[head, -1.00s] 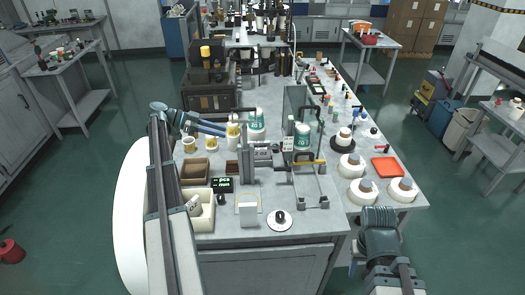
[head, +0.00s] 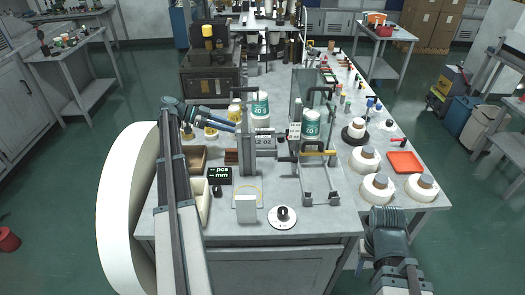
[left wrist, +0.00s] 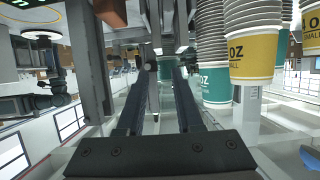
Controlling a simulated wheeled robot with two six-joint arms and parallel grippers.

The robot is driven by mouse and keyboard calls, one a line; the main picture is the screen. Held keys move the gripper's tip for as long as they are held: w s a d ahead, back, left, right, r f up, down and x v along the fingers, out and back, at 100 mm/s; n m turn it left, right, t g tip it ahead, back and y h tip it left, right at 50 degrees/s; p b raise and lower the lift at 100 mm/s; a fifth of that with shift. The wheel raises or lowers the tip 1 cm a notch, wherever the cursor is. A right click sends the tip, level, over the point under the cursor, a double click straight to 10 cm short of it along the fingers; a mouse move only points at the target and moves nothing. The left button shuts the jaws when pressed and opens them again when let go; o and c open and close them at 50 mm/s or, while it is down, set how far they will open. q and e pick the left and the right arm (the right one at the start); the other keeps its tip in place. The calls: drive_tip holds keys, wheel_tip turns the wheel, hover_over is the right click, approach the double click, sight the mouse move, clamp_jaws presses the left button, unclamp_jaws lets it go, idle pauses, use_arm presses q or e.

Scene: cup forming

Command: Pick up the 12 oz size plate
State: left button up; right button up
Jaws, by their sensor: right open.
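One flat disc with a black knob (head: 282,217) lies at the front edge; thicker ones (head: 363,159), (head: 377,188), (head: 421,186) are at the right. No size can be read on any disc, so I cannot tell which is the 12 oz plate. A label seeming to read "12 OZ" (head: 264,143) is on the central apparatus. My left gripper (head: 238,128) is left of that apparatus, its fingers apart and empty in the left wrist view (left wrist: 158,75). My right gripper (head: 388,218) is at the lower right, off the front edge.
Stacked yellow cups (left wrist: 252,58) and green cups (left wrist: 214,84) stand close right of my left fingers. A red tray (head: 405,162) lies at the right. A black display (head: 219,174) and a white box (head: 246,208) are near the front left. Upright posts crowd the middle.

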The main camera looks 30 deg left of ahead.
use_arm(q)
drive_tip(key=b, duration=0.3)
approach(262, 139)
drive_tip(key=x, duration=0.4)
drive_tip(key=shift+w+a, duration=0.2)
drive_tip(key=shift+w, duration=0.25)
drive_tip(key=shift+w+d+f, duration=0.15)
drive_tip(key=shift+w+d, duration=0.1)
drive_tip(key=shift+d, duration=0.1)
drive_tip(key=b+x, duration=0.1)
drive_tip(key=x, duration=0.1)
drive_tip(key=b+x, duration=0.1)
drive_tip(key=x, duration=0.2)
drive_tip(key=shift+s+f+b, duration=0.2)
drive_tip(key=shift+f+b, duration=0.1)
drive_tip(key=shift+b, duration=0.05)
drive_tip(key=shift+w+d, duration=0.1)
drive_tip(key=shift+d, duration=0.05)
clamp_jaws()
